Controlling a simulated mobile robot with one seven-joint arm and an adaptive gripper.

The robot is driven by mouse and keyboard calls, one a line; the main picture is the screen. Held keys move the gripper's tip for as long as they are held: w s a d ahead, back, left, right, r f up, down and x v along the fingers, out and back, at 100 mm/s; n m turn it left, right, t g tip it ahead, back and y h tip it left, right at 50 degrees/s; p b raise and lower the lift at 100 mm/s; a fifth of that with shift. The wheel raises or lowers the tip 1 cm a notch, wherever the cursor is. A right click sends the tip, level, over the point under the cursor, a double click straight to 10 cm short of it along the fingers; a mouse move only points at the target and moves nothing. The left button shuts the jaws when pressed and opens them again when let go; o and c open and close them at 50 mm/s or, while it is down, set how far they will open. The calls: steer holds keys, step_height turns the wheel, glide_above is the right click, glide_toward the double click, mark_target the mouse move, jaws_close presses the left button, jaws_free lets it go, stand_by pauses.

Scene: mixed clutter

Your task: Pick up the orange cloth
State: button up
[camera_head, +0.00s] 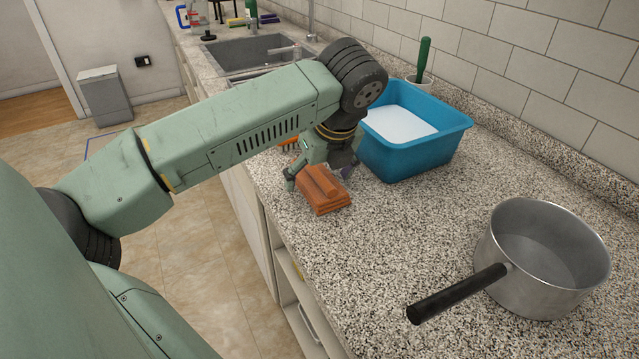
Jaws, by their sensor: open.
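The orange cloth (325,192) is a folded, layered bundle lying on the speckled counter (400,220), near its front edge. My gripper (318,178) points down over the cloth, with one finger showing at its left side and the other partly seen behind it on the right. The gripper is open. My own arm and wrist hide part of the gripper and the far side of the cloth, so I cannot tell whether the fingers touch it.
A blue basin (425,145) with white contents stands just behind the cloth to the right. A metal pot (540,255) with a black handle (455,293) sits at the right front. A green-handled item (423,60) stands behind the basin. The sink (255,52) is farther back. Counter between cloth and pot is clear.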

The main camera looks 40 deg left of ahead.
steer(key=shift+c, duration=0.4)
steer(key=c, duration=1.2)
steer(key=shift+o, duration=0.2)
steer(key=shift+r, duration=0.1)
